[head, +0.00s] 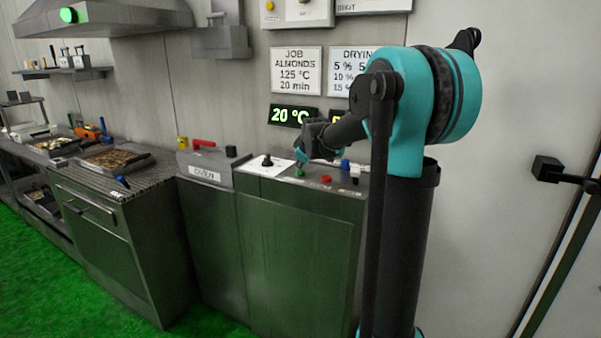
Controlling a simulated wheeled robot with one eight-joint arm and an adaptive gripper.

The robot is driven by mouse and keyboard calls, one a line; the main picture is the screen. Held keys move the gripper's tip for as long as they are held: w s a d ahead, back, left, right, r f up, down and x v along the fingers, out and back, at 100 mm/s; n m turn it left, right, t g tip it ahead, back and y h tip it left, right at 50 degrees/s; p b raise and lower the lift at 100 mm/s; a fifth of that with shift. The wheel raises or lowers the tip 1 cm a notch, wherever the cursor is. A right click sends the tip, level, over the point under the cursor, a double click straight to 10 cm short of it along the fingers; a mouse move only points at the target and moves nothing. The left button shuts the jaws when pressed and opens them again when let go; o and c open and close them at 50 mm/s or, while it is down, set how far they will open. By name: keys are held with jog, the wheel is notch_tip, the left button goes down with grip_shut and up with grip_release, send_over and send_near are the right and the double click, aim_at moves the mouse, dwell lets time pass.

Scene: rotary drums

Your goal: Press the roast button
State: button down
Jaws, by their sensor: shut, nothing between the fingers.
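A control panel (283,180) tops the green cabinet in the middle of the head view. It carries a green button (300,173), a red button (326,180) and a black knob (267,161). The labels on the panel are too small to read, so I cannot tell which one is marked roast. My gripper (301,163) is shut and empty, pointing down just above the green button. I cannot tell whether its tips touch the button. My forearm hides part of the panel's back.
A cabinet labelled oven (205,174) with a red handle (204,143) stands left of the panel. Trays (115,159) lie on the counter further left. The green floor in front is clear.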

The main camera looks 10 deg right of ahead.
aim_at(301, 172)
jog(key=shift+f, duration=0.5)
dwell(0.4)
jog(key=shift+r, duration=0.95)
jog(key=shift+r, duration=0.1)
jog(key=shift+r, duration=2.4)
